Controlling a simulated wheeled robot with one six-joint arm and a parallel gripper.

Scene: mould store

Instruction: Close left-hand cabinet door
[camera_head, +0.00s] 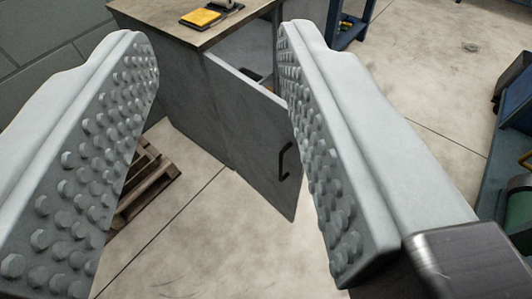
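The cabinet (178,108) is grey with a brown wooden top and stands at the upper middle. Its door (248,130) stands open, swung out from the cabinet front. A dark bar handle (284,160) is on the door near its free edge. Part of the opening shows above and behind the door; the rest is hidden by the door and my right finger. My gripper (220,98) is open and empty, its two pale studded fingers wide apart in the foreground. The door shows between them, farther away, and the handle appears close beside the right finger in the picture.
A wooden pallet (146,188) lies on the floor left of the cabinet. A yellow object (201,17) lies on the cabinet top. A blue stand (350,28) is behind. Equipment with a green cylinder (519,212) stands at the right edge. The floor below the door is clear.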

